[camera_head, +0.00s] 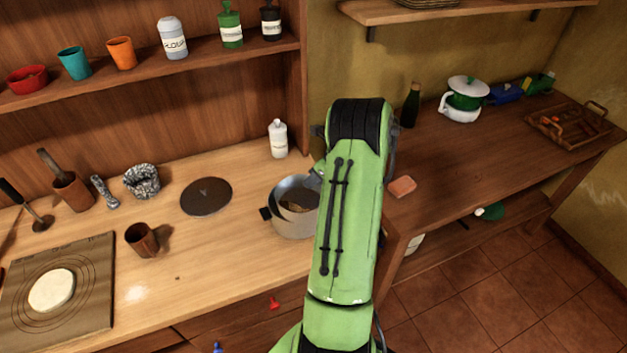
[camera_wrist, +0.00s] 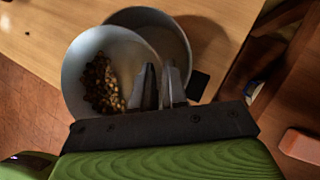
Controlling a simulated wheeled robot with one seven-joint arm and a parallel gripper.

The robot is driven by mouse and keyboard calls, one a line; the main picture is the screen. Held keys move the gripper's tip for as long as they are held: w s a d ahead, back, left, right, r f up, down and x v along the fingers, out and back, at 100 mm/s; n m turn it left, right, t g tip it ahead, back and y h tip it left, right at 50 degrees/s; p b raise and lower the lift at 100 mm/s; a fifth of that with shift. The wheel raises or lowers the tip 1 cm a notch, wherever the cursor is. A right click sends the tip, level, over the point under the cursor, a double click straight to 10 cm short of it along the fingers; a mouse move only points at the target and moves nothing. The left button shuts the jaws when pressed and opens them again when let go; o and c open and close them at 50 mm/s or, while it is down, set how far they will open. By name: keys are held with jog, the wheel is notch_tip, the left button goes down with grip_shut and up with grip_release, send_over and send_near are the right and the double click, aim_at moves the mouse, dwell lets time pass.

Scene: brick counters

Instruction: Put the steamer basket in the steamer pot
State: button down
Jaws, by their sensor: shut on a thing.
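The steamer pot (camera_head: 290,227) is a grey metal pot with a dark side handle, standing on the wooden counter near its right end. The steamer basket (camera_head: 291,191) is a grey round bowl at the pot's mouth, partly hidden by my arm. In the wrist view the basket (camera_wrist: 84,56) holds small brown pieces and overlaps the pot (camera_wrist: 171,40), offset to the left of it. My gripper (camera_wrist: 160,72) is shut on the basket's rim. I cannot tell whether the basket touches the pot. In the head view my arm hides most of the gripper.
A dark round lid (camera_head: 206,196) lies left of the pot. A white bottle (camera_head: 278,139) stands behind it. A brown cup (camera_head: 142,240) and a dough board (camera_head: 92,262) are further left. A pinkish block (camera_head: 402,186) lies on the right counter. Bare counter lies between cup and pot.

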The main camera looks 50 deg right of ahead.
jog(key=shift+f, duration=0.2)
jog(key=shift+f, duration=0.15)
jog(key=c, duration=1.2)
grip_release()
jog(key=shift+o, duration=0.2)
